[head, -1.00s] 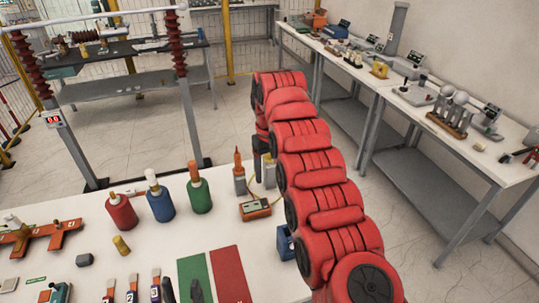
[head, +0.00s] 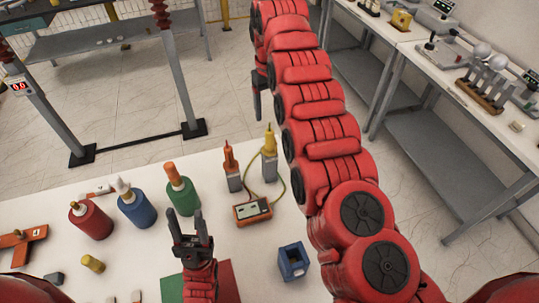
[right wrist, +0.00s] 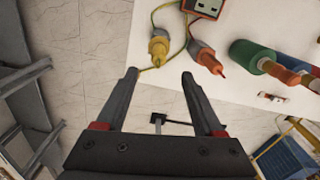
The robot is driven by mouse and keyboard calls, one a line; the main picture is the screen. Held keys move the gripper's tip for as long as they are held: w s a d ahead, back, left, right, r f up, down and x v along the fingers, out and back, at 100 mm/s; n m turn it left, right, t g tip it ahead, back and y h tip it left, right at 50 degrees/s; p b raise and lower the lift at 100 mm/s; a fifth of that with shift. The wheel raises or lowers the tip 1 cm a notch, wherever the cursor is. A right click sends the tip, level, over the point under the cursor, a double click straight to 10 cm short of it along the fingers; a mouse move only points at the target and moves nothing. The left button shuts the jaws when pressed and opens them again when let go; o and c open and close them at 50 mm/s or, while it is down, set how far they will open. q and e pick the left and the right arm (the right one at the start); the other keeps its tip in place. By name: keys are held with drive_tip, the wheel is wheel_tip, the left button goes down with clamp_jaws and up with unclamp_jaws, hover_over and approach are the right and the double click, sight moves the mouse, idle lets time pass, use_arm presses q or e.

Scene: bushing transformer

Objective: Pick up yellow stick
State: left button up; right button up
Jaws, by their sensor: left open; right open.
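The yellow stick (head: 269,141) is the yellow-tipped probe standing upright in a grey holder, wired to an orange meter. In the right wrist view the yellow stick (right wrist: 158,47) lies just beyond the space between the fingertips, apart from them. My right gripper (right wrist: 159,75) is open and empty. In the head view the right gripper (head: 258,97) shows partly, beyond the table's back edge, the rest hidden by my red arm. My left gripper (head: 186,217) is open and empty above the front of the table, left of the yellow stick.
A red-tipped probe (head: 230,158) stands left of the yellow stick. The orange meter (head: 253,211) sits in front, with a blue box (head: 293,261) nearer. Red (head: 90,219), blue (head: 136,207) and green (head: 182,194) bottles stand at left. A small yellow cylinder (head: 93,263) lies at front left.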

sight(270, 132)
wheel_tip(270, 132, down, 10)
drive_tip(key=shift+r+b, duration=0.1)
drive_tip(key=shift+b, duration=0.35)
drive_tip(key=f, duration=0.5)
drive_tip(key=shift+w+f, duration=0.15)
drive_tip(key=shift+w, duration=0.15)
drive_tip(key=c, duration=1)
